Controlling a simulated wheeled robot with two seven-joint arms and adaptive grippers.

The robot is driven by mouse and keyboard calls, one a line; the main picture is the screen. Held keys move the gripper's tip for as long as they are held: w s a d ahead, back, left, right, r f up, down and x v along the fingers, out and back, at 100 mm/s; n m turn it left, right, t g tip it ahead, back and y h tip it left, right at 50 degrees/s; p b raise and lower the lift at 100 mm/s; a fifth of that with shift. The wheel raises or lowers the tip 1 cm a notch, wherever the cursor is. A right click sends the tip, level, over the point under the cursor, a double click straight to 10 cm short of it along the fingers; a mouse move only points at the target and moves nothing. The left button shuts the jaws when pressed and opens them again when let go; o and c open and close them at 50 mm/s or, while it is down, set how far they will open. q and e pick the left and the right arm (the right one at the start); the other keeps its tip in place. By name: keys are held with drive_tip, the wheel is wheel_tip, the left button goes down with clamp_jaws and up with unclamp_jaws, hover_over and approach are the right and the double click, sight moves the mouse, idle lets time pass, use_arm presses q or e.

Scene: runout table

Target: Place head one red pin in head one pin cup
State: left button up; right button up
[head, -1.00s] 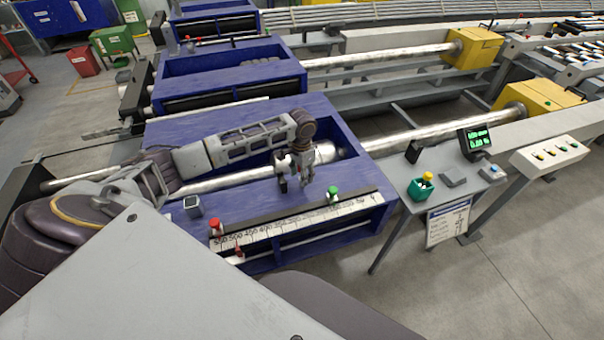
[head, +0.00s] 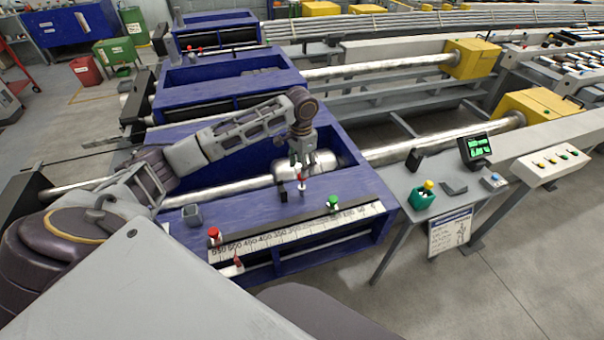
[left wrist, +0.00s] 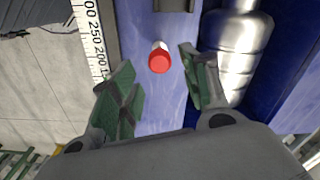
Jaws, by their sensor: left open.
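A red pin (head: 302,178) with a white lower part stands on the blue bed of the nearest machine, beside a small black block. In the left wrist view the red pin (left wrist: 159,60) shows its round red cap, just beyond and between the fingertips. My left gripper (head: 300,164) is above the pin, pointing down, open and empty; its green-padded fingers (left wrist: 160,82) are spread apart. A small grey cup (head: 192,215) stands on the same bed to the left; I cannot tell if it is the pin cup. My right gripper is out of view.
A white scale (head: 296,233) runs along the bed's front edge, with red knobs (head: 214,234) and a green knob (head: 334,202). A bright metal bar (head: 235,188) lies behind.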

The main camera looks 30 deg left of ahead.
use_arm(q)
drive_tip(key=shift+r, duration=1.6)
drive_tip(key=shift+o, duration=0.2)
